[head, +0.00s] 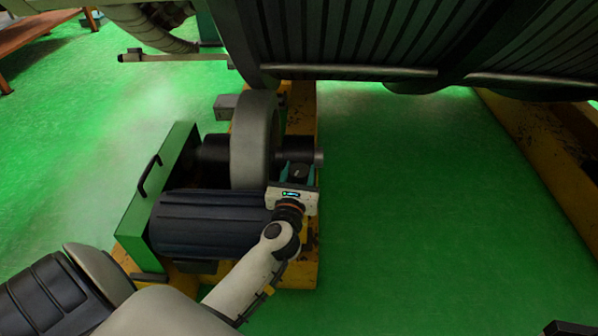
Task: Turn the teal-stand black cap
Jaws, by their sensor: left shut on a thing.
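The black cap (300,171) sits on top of the small teal stand (313,179), beside the grey wheel. My left gripper (299,181) reaches in from below with its fingers at the cap. It is shut on the cap, though its own body hides part of the cap and most of the stand. My right gripper is not in view.
A large grey wheel (255,140) on a dark shaft stands left of the cap. A dark ribbed motor (208,222) and a green box with a handle (160,185) are at left. A big dark ribbed stator (370,40) hangs over the back. Green floor (420,200) is clear at right.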

